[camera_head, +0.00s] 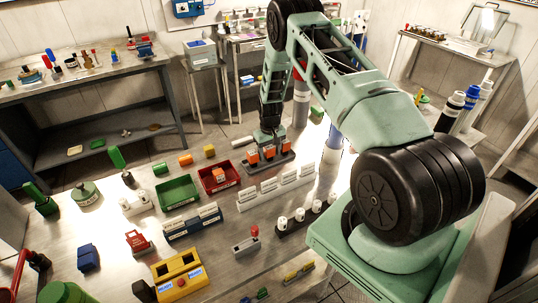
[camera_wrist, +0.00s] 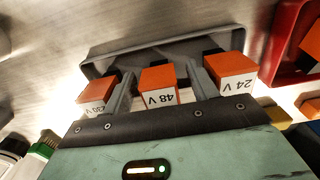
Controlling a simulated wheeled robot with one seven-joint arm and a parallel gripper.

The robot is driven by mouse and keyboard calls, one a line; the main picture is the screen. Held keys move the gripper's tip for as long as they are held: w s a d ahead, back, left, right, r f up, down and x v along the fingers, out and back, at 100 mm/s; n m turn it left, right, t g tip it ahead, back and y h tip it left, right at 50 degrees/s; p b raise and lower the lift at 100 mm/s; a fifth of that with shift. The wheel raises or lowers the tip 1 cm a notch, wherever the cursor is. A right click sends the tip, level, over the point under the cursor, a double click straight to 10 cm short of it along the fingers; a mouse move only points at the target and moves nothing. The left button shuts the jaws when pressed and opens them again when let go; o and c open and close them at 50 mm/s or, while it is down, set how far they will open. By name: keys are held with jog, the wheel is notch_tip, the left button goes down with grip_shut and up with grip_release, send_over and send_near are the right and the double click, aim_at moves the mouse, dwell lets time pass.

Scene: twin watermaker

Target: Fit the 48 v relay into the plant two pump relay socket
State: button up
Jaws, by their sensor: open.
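Three orange relays with white labels stand in a grey holder (camera_wrist: 110,62). The 48 V relay (camera_wrist: 158,82) is in the middle, the 24 V relay (camera_wrist: 232,72) is on the right in the wrist view, and the 230 V relay (camera_wrist: 97,92) is on the left. My gripper (camera_wrist: 163,76) is open, with one grey finger on each side of the 48 V relay. I cannot tell whether the fingers touch it. In the head view my gripper (camera_head: 267,138) reaches down over the holder (camera_head: 272,165). I cannot pick out the plant two pump relay socket by its label.
A red bin (camera_head: 219,178) and a green bin (camera_head: 177,192) stand left of the holder.

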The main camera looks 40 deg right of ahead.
aim_at(270, 147)
jog(key=c, duration=1.1)
jog(key=shift+r, duration=0.1)
notch_tip(270, 147, up, 10)
jog(key=b, duration=0.4)
jog(key=o, duration=0.5)
jog(key=shift+c, duration=0.2)
jog(key=c, duration=0.5)
